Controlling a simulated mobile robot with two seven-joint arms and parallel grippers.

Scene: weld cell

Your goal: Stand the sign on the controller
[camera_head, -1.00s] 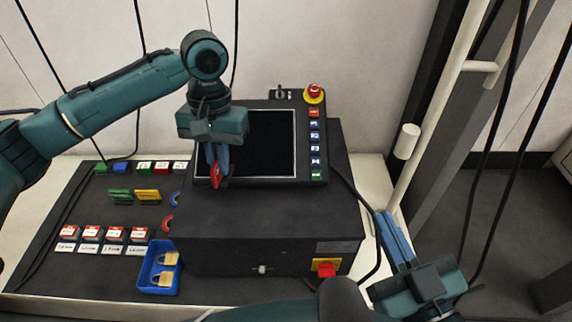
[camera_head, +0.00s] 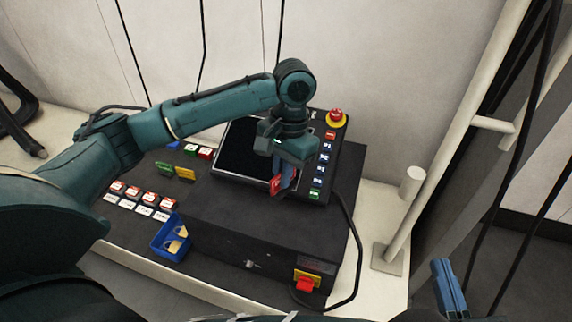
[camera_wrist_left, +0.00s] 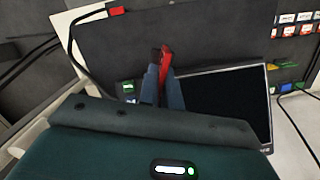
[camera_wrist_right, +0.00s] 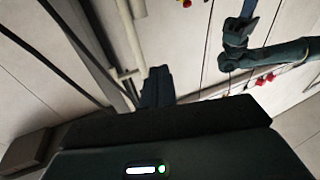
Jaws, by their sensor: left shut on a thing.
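My left gripper (camera_head: 282,183) is shut on a small red sign (camera_head: 275,186), held by its fingers over the controller (camera_head: 270,232), a black box with a sloped screen panel. The sign is at the lower right edge of the screen. In the left wrist view the red sign (camera_wrist_left: 165,62) stands between the fingertips, seen nearly edge-on, with dark controller surface behind it. I cannot tell whether its lower edge touches the controller. My right gripper (camera_head: 449,284) is empty, away to the lower right; its fingers look closed together in the right wrist view (camera_wrist_right: 157,86).
A blue bin (camera_head: 171,238) with padlocks stands left of the controller. Green (camera_head: 165,169) and yellow (camera_head: 185,174) signs and red-and-white blocks (camera_head: 134,194) are on the table's left side. An emergency stop (camera_head: 337,117) is on the panel. A cable and pale post (camera_head: 445,145) stand at right.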

